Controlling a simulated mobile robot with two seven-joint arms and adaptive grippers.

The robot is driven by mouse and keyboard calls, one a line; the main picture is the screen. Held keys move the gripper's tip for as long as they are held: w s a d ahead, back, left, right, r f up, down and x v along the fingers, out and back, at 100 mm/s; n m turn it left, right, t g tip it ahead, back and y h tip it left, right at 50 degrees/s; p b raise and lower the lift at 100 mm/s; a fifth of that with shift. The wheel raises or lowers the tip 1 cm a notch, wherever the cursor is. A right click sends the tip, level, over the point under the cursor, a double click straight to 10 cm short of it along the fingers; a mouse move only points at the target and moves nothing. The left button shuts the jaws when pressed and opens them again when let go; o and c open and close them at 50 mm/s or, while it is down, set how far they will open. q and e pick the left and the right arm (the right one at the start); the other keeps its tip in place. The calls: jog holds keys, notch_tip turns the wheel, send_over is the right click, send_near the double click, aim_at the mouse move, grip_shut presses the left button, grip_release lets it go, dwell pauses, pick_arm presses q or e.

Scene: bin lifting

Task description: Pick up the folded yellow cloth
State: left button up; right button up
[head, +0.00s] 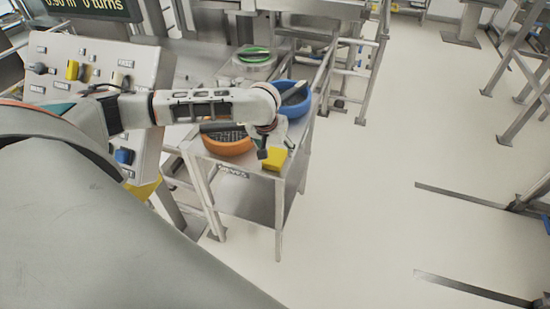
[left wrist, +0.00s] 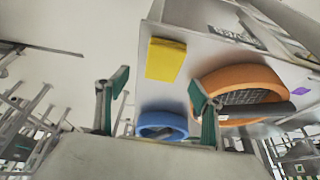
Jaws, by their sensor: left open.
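The folded yellow cloth (head: 274,159) lies flat near the front right corner of the steel cart's top. It also shows in the left wrist view (left wrist: 165,60) as a yellow rectangle above and between the fingers. My left gripper (head: 271,146) is just behind and above the cloth in the head view. My right gripper is in neither view.
An orange bowl (head: 228,147) stands left of the cloth. A blue bowl (head: 300,106) stands behind it. A scale-like stand with a green dish (head: 254,53) is farther back. A control panel (head: 93,62) rises at the left. The floor (head: 370,190) right of the cart is clear.

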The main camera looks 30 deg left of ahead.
aim_at(275, 156)
pick_arm(q)
jog(key=shift+s+a+x, duration=0.1)
jog(key=shift+s+x, duration=0.05)
jog(key=shift+x, duration=1.4)
jog(key=shift+s+a+x, duration=0.1)
jog(key=shift+a+x, duration=0.05)
jog(key=shift+x, duration=1.45)
jog(key=c, duration=1.1)
